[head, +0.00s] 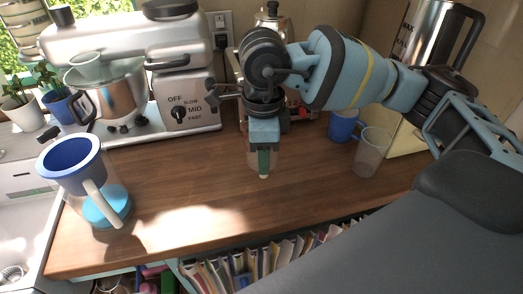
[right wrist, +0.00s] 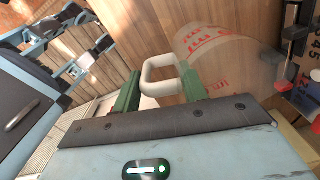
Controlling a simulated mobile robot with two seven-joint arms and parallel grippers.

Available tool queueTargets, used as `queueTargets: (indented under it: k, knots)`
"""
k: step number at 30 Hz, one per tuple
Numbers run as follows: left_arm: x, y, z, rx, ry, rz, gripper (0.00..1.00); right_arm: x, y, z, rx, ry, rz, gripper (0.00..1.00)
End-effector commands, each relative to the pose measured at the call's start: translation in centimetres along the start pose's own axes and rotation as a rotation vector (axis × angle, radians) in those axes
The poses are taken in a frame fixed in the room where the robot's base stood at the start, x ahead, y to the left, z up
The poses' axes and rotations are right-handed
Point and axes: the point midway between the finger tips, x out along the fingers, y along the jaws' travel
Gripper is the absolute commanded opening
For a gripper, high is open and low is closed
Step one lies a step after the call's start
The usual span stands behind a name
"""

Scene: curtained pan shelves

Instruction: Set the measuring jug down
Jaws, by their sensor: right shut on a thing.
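The measuring jug (right wrist: 228,62) shows in the right wrist view as a clear, see-through body with red markings and a cream loop handle (right wrist: 150,76). My right gripper (right wrist: 161,93) is shut on the handle, with a green finger on each side. In the head view my right gripper (head: 263,164) points down over the middle of the wooden counter and hides most of the jug. I cannot tell whether the jug's base touches the counter. My left gripper is not clearly seen in either view.
On the wooden counter (head: 205,175), a stand mixer (head: 185,75) stands at the back left and a blue-rimmed jug (head: 75,165) at the left. A clear cup (head: 371,153) and a blue mug (head: 342,126) stand at the right. The front middle is clear, above books (head: 235,268).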

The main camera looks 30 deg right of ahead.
Motion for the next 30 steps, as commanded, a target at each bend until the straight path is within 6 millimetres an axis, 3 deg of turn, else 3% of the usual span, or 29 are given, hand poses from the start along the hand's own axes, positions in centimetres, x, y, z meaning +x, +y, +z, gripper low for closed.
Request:
queueTargets:
  k: [6, 13, 19, 30]
  knots:
    - [0.04, 0.09, 0.49, -0.002, -0.009, 0.002, 0.36, -0.5, 0.31, -0.08, 0.322, 0.001, -0.005, 0.0]
    - [0.07, 0.13, 0.79, -0.003, -0.015, 0.003, 0.36, -0.87, 0.59, -0.18, 0.573, 0.001, -0.011, 0.0]
    - [0.07, 0.12, 0.86, -0.002, -0.017, 0.003, 0.36, -1.01, 0.69, -0.21, 0.661, 0.001, -0.012, 0.0]
    - [0.04, -0.05, 0.82, 0.006, -0.016, 0.004, 0.36, -1.05, 0.7, -0.21, 0.667, 0.001, -0.012, 0.0]
